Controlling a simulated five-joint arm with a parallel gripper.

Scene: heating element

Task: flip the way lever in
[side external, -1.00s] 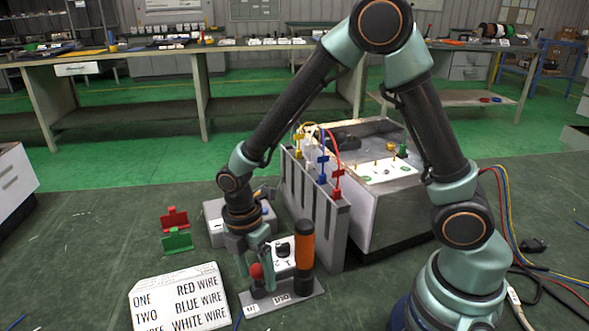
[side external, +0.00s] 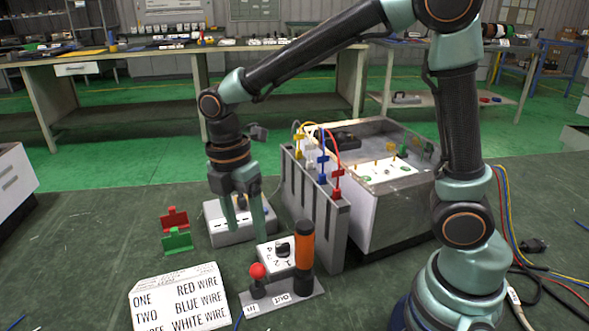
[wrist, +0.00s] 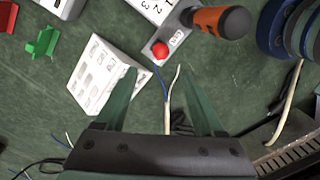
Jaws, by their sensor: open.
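In the wrist view the orange handle (wrist: 220,20) and red knob (wrist: 160,50) show near the top, beyond my fingertips. My gripper (side external: 245,222) is open and empty, above and behind the lever unit, in front of a grey box. Both fingers also show in the wrist view (wrist: 157,80), apart from the lever.
A white numbered dial box (side external: 278,252) touches or nearly touches the lever unit. A grey slotted rack (side external: 318,225) with coloured plugs stands right of it. The grey box (side external: 225,222) is near my fingers. Red and green holders (side external: 176,229) and a wire sign (side external: 180,298) lie left.

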